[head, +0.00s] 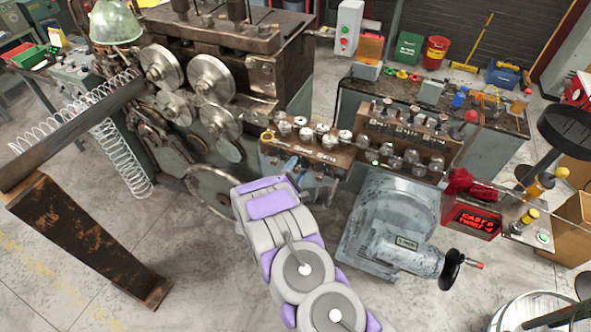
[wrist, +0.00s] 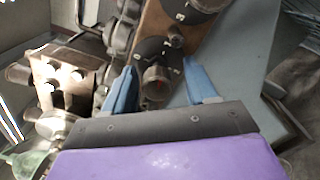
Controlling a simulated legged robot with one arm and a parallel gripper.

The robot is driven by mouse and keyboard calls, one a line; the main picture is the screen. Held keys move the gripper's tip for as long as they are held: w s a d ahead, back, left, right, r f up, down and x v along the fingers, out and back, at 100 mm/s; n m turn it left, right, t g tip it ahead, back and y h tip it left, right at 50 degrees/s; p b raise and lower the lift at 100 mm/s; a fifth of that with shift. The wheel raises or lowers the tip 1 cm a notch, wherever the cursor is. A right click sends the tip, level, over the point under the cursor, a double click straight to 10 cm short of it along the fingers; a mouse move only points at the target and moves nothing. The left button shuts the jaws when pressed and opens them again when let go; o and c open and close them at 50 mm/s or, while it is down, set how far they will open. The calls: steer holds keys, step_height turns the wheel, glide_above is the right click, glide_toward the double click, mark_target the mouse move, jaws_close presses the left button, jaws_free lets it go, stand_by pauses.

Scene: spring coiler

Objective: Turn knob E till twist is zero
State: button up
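In the wrist view my gripper (wrist: 159,68) has its two blue fingers apart, one on each side of a round metal knob (wrist: 157,84) on a black dial with white marks. I see no clear grip; contact is hard to judge. Its letter is not readable, so I cannot tell if it is knob E. In the head view rows of metal knobs stand on a brown panel (head: 330,154) and a second panel (head: 424,138). My purple and grey arm reaches toward the first panel.
A grey motor (head: 405,252) with a black handwheel (head: 452,270) stands right of my arm. The coiling machine with its rollers (head: 211,77) is at the back left. A rusty steel post (head: 88,240) stands at the left. Open floor lies between post and arm.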

steer(key=shift+s+a, duration=0.1)
steer(key=shift+a, duration=0.05)
steer(key=shift+s+a, duration=0.15)
steer(key=shift+s, duration=0.1)
steer(key=v, duration=1.6)
steer(key=shift+s+b, duration=0.3)
